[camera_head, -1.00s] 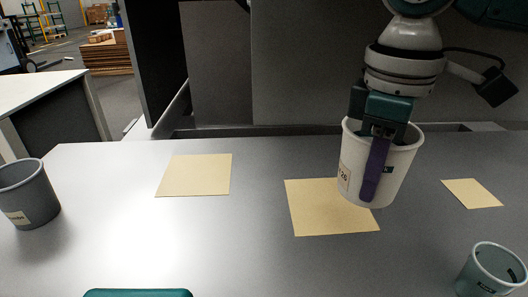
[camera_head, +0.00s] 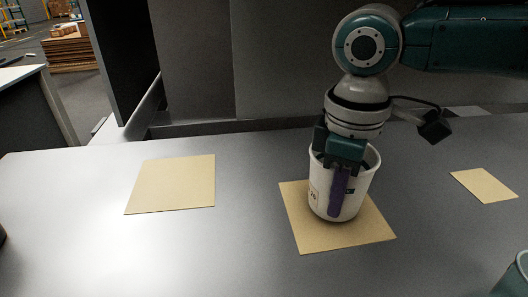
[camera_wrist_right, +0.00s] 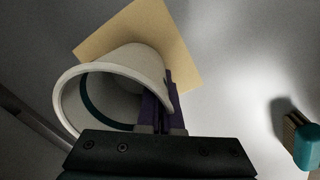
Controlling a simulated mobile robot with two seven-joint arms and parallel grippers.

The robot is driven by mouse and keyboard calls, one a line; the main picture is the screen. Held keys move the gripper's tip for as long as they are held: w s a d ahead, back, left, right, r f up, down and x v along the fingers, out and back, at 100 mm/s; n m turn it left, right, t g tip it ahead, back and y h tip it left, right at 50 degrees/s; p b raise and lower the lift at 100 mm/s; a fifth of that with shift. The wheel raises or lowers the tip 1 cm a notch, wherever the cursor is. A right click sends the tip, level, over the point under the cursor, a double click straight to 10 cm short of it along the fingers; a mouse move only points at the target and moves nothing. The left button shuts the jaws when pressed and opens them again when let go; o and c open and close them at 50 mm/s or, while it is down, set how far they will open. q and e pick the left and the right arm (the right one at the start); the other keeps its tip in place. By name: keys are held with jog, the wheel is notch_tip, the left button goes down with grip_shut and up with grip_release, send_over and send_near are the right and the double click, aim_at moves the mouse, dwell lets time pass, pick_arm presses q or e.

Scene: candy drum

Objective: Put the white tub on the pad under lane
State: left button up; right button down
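The white tub (camera_head: 357,190) has a dark-printed label and is over the middle tan pad (camera_head: 310,236), looking nearly upright. Its base looks to be on the pad or just above it; I cannot tell which. The tub also shows in the right wrist view (camera_wrist_right: 66,103), with the pad (camera_wrist_right: 182,48) beyond it. My right gripper (camera_head: 340,192) is shut on the tub's wall. Its purple fingers (camera_wrist_right: 158,108) pinch the wall, one outside the tub and the other largely hidden. My left gripper is not in view.
A tan pad (camera_head: 172,184) lies to the left and a smaller one (camera_head: 484,186) to the right. A grey-green cup (camera_head: 514,283) is cut off at the lower right. A teal and tan object (camera_wrist_right: 305,146) shows in the right wrist view. Grey table (camera_head: 120,260) is bare front left.

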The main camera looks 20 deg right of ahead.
jog(key=shift+f, duration=0.55)
jog(key=shift+f, duration=0.15)
jog(key=c, duration=1.1)
grip_release()
notch_tip(320, 180, up, 7)
jog(key=shift+a+r+p, duration=0.1)
jog(key=shift+a+p, duration=0.05)
jog(key=shift+p, duration=1.1)
jog(key=shift+s+r, duration=0.1)
jog(key=shift+r, duration=0.25)
